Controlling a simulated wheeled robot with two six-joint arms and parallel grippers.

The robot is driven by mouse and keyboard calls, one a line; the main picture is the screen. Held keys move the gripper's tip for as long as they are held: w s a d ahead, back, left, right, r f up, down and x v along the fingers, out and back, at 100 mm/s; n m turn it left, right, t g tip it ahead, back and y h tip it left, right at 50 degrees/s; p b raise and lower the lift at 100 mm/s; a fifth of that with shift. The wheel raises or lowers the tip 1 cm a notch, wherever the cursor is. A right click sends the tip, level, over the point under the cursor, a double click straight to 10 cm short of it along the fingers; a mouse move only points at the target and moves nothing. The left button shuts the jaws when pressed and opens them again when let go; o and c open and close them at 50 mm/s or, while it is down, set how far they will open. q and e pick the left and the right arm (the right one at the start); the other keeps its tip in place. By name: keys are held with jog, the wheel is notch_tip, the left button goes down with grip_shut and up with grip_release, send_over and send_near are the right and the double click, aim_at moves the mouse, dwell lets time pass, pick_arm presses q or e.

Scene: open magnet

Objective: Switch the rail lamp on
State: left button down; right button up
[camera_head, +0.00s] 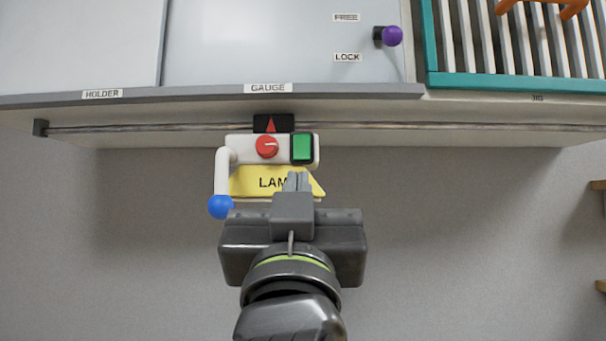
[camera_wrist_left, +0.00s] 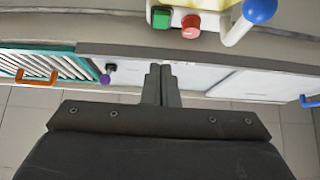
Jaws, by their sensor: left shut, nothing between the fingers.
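The rail lamp (camera_head: 238,153) is a white block on the rail (camera_head: 400,126) under the counter's front edge. It carries a red knob (camera_head: 267,147), a green square button (camera_head: 302,148), a yellow plate (camera_head: 250,181) marked LAMP, and a white arm at its left with a blue ball (camera_head: 221,207). My left gripper (camera_head: 298,181) is shut and empty, its tips over the right part of the LAMP plate, hiding some lettering, just below the green button. In the left wrist view, the green button (camera_wrist_left: 161,19) and red knob (camera_wrist_left: 190,25) lie beyond the fingertips (camera_wrist_left: 161,71), apart from them.
The counter edge (camera_head: 200,96) with HOLDER and GAUGE labels runs above the lamp. A purple knob (camera_head: 392,36) sits by the FREE and LOCK labels. A teal-framed slatted rack (camera_head: 515,82) with an orange handle (camera_head: 575,8) is at right. The rail's right stretch is clear.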

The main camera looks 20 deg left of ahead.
aim_at(302, 157)
pick_arm(q)
jog(key=p+x, duration=0.2)
jog(key=x, duration=0.1)
jog(key=f+p+x, duration=0.1)
jog(key=p+x, duration=0.1)
jog(key=x, duration=0.1)
jog(key=w+p+x, duration=0.1)
jog(key=p+x, duration=0.1)
jog(key=x, duration=0.2)
jog(key=shift+w+a+f+p, duration=0.15)
jog(key=shift+a+f+p, duration=0.1)
jog(key=shift+p, duration=0.1)
jog(key=shift+w+f, duration=0.15)
jog(key=shift+w, duration=0.3)
jog(key=shift+w+a+f, duration=0.1)
jog(key=shift+w+a, duration=0.05)
jog(key=shift+w, duration=0.15)
jog(key=shift+f, duration=0.2)
